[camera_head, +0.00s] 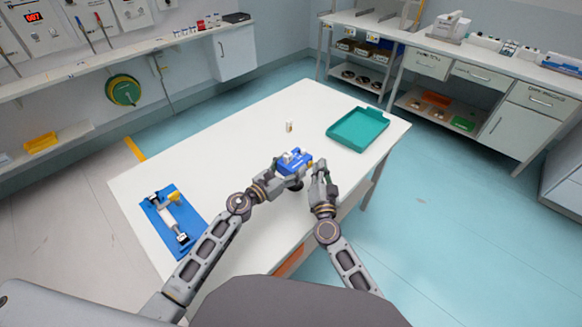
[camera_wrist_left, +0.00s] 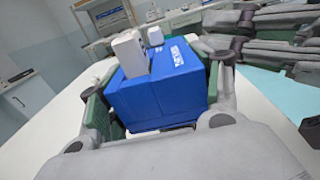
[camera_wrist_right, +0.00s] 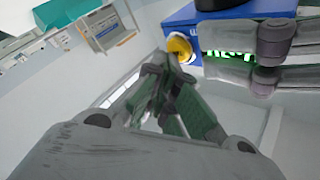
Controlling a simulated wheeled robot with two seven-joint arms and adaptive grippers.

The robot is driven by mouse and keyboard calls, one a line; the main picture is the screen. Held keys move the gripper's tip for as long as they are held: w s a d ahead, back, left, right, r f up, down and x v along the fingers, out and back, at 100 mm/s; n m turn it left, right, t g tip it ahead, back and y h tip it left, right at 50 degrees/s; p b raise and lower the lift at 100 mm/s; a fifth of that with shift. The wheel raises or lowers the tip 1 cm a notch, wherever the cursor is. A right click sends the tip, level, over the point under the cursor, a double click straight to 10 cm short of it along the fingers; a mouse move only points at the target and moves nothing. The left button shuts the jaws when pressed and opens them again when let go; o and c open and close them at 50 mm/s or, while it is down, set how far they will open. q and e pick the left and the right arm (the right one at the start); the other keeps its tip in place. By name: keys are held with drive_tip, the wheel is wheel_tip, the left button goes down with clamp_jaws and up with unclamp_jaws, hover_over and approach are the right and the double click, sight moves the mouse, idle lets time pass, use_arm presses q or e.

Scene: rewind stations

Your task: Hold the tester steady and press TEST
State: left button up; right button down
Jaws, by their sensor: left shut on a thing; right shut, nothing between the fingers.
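The tester is a blue box (camera_head: 297,158) held over the front part of the white table. My left gripper (camera_wrist_left: 160,100) is shut on it, one finger on each side, in the left wrist view. White blocks (camera_wrist_left: 130,52) stand on its top. In the right wrist view the tester (camera_wrist_right: 205,12) shows a round yellow button (camera_wrist_right: 180,47) and green lit characters (camera_wrist_right: 228,54), partly hidden by a left gripper finger. My right gripper (camera_wrist_right: 160,85) is shut and empty, its tips close to the yellow button. I cannot tell whether they touch it. The TEST label is not readable.
A teal tray (camera_head: 357,130) lies at the table's back right. A small pale item (camera_head: 290,127) stands behind the tester. A blue mat (camera_head: 161,232) with a white and yellow device (camera_head: 172,213) lies at the left. The table's middle left is clear.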

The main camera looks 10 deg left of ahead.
drive_tip(key=shift+s+f, duration=0.35)
drive_tip(key=shift+f, duration=0.05)
drive_tip(key=s+d, duration=0.3)
drive_tip(key=d, duration=0.2)
drive_tip(key=shift+r, duration=0.25)
idle(0.5)
drive_tip(key=shift+d, duration=0.1)
idle(0.5)
use_arm(q)
drive_tip(key=o, duration=1.3)
drive_tip(key=shift+v, duration=6)
drive_tip(key=shift+r, duration=0.1)
use_arm(e)
drive_tip(key=shift+r, duration=0.2)
